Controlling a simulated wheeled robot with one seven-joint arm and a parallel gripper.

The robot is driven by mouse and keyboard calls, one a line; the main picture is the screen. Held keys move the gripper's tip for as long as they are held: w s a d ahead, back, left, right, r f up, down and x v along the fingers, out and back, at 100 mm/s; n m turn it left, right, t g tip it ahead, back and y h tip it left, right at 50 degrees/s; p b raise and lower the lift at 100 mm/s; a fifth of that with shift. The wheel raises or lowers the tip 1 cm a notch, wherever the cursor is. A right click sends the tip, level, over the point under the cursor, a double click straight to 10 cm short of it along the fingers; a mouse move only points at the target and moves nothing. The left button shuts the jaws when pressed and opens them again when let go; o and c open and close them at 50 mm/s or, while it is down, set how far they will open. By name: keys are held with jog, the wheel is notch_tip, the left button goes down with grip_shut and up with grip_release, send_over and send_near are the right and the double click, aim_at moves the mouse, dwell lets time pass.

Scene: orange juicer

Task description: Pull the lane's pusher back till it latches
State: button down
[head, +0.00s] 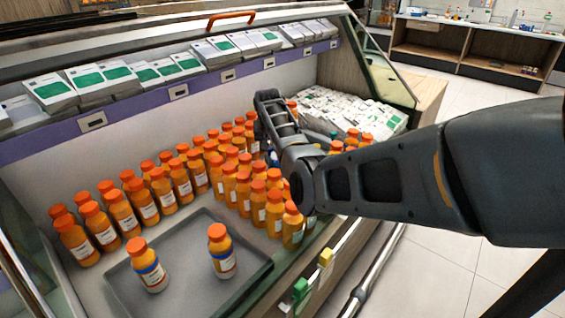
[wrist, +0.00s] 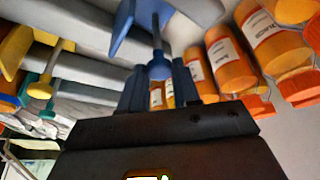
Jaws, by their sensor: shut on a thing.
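The blue pusher (wrist: 158,62) shows in the wrist view, with a flat blue paddle, a thin rod and a round knob. My gripper (wrist: 159,80) has its two dark fingers on either side of the knob and is shut on it. The lane floor beside the pusher is grey. In the head view my wrist hangs over the display case among the bottles, and my fingers and most of the pusher are hidden behind it.
A yellow pusher (wrist: 41,89) stands left in the wrist view, a teal one beside it. Orange bottles (wrist: 232,66) stand close on the right. In the head view, two bottles stand on a grey tray (head: 190,262), and white boxes (head: 335,108) lie behind my arm.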

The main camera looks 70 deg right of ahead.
jog(key=w+b, duration=0.1)
jog(key=w, duration=0.1)
jog(key=w+d+b, duration=0.1)
jog(key=w+b, duration=0.1)
jog(key=shift+d+r, duration=0.1)
dwell(0.3)
jog(key=c, duration=0.8)
grip_release()
jog(key=shift+p+v, duration=0.9)
jog(key=shift+v, duration=2.9)
